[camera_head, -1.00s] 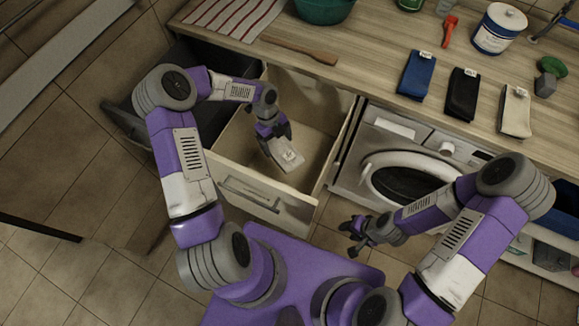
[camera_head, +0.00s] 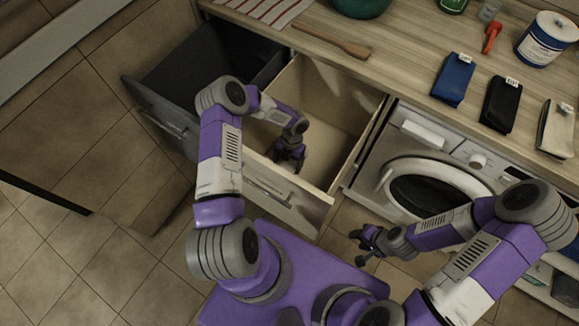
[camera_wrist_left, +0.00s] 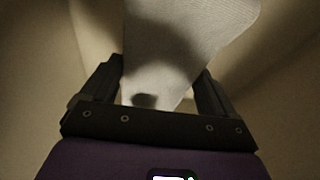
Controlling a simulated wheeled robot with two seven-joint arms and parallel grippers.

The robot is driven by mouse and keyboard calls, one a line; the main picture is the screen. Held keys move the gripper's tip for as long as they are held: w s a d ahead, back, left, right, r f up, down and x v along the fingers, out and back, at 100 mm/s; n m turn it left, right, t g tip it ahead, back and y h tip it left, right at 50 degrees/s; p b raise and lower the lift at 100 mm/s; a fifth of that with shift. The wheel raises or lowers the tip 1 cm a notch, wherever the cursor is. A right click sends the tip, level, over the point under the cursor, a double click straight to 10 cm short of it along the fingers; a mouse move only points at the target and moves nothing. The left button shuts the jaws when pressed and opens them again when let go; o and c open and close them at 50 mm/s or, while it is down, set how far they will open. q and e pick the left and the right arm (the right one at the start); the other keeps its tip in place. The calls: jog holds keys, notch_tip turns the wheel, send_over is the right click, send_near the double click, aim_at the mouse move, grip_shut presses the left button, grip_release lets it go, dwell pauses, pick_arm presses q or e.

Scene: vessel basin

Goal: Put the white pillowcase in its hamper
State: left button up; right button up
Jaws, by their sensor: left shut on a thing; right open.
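The white pillowcase (camera_wrist_left: 180,45) shows in the left wrist view as a pale ribbed cloth between the fingers of my left gripper (camera_wrist_left: 160,85). In the head view my left gripper (camera_head: 290,160) is down inside the open cream hamper drawer (camera_head: 330,95), near its front panel, and its arm and hand hide the pillowcase there. My left gripper is shut on the pillowcase. I cannot tell whether the cloth touches the drawer floor. My right gripper (camera_head: 366,246) is open and empty in front of the washing machine.
A dark open drawer (camera_head: 205,65) stands left of the cream one. The washing machine (camera_head: 430,165) is to the right. On the counter lie a blue cloth (camera_head: 453,80), a black cloth (camera_head: 500,104), a beige cloth (camera_head: 556,130) and a wooden spatula (camera_head: 330,40).

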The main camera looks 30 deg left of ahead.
aim_at(288, 166)
pick_arm(q)
notch_tip(288, 166, down, 4)
jog(key=shift+r+b, duration=0.1)
jog(key=shift+b, duration=0.45)
jog(key=shift+r, duration=0.1)
jog(key=shift+f, duration=0.2)
jog(key=o, duration=1.1)
jog(key=shift+c, duration=0.2)
jog(key=shift+r, duration=0.1)
jog(key=shift+r, duration=0.15)
jog(key=p+v, duration=0.3)
jog(key=v, duration=0.9)
